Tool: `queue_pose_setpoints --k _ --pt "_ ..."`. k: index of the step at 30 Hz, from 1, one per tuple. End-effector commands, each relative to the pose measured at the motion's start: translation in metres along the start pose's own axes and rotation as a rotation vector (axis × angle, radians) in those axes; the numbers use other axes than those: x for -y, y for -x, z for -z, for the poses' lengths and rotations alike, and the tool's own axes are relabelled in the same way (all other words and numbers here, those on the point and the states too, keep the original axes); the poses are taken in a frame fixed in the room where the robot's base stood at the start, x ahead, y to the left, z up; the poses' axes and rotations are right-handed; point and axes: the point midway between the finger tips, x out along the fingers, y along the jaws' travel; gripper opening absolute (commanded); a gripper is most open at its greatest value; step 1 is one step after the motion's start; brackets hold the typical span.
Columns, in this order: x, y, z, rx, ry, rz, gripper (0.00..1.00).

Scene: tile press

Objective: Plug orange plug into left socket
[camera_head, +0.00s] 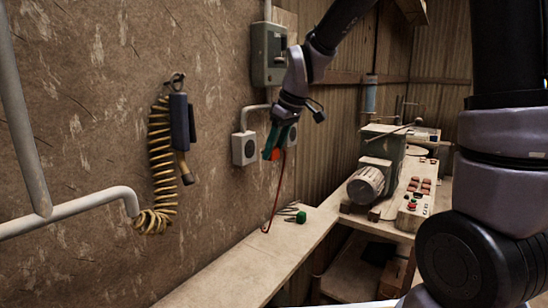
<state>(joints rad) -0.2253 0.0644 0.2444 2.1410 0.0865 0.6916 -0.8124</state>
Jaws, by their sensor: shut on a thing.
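My gripper (273,146) hangs down in front of the wall, close to the sockets, and is shut on the orange plug (276,154). Much of the plug is covered by the fingers, and a thin red cable (278,195) runs down from it to the bench. A second socket (291,136) shows to the right, partly behind the gripper.
A green plug (300,216) lies on the wooden bench (238,268) below. A grey box (268,54) with conduit is above the sockets. A coiled yellow hose (160,150) hangs at left, near a pipe (75,215). A machine with a motor (367,184) stands at right.

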Motion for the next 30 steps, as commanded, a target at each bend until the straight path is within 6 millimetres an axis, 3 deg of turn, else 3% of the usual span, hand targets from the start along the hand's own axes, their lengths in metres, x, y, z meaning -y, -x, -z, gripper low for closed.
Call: queue_pose_setpoints --k 15,30 --pt "0.0 -0.018 0.041 0.0 0.0 0.001 0.0" --pt "0.0 -0.02 0.047 0.0 0.001 0.0 0.0"
